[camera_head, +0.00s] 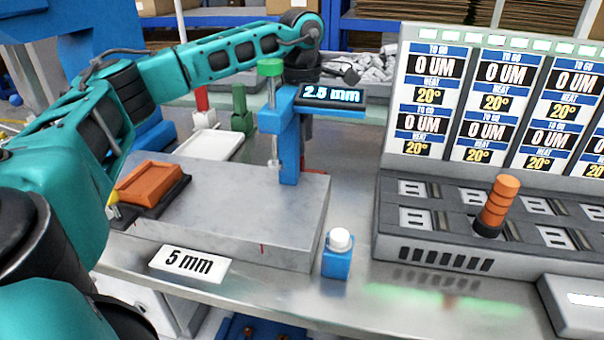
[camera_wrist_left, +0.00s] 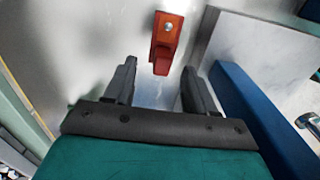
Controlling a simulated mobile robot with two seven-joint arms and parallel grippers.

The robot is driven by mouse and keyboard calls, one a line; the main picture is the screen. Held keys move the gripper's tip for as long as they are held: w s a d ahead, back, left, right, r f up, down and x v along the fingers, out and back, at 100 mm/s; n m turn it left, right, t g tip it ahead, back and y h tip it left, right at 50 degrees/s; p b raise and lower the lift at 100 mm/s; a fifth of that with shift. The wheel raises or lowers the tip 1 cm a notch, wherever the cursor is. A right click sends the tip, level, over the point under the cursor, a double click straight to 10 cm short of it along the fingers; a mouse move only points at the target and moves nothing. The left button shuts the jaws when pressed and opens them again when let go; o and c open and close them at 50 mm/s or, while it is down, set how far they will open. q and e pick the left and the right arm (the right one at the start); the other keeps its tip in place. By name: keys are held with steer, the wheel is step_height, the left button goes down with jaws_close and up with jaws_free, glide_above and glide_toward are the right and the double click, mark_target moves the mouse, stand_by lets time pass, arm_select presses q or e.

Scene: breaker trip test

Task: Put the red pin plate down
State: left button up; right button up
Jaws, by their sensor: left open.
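The red pin plate (camera_wrist_left: 164,44) shows in the left wrist view as a small red-orange block with a round silver pin. It lies on the bare metal surface, beside a corner of the pale stone block. My left gripper (camera_wrist_left: 160,68) is open, with the plate just beyond the fingertips and between their lines, and nothing is held. In the head view my left gripper (camera_head: 338,72) is behind the gauge stand (camera_head: 290,130), partly hidden by its 2.5 mm display. My right gripper is not in view.
The stone block (camera_head: 240,205) carries the gauge stand. The grey test console (camera_head: 430,215) with an orange ringed cylinder (camera_head: 499,203) fills the right.

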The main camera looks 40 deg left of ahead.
mark_target(302, 159)
arm_select(q)
steer(key=f, duration=0.2)
steer(key=f+b, duration=0.1)
steer(key=f, duration=0.2)
steer(key=shift+s+d+f, duration=0.2)
steer(key=shift+c, duration=0.4)
jaws_close()
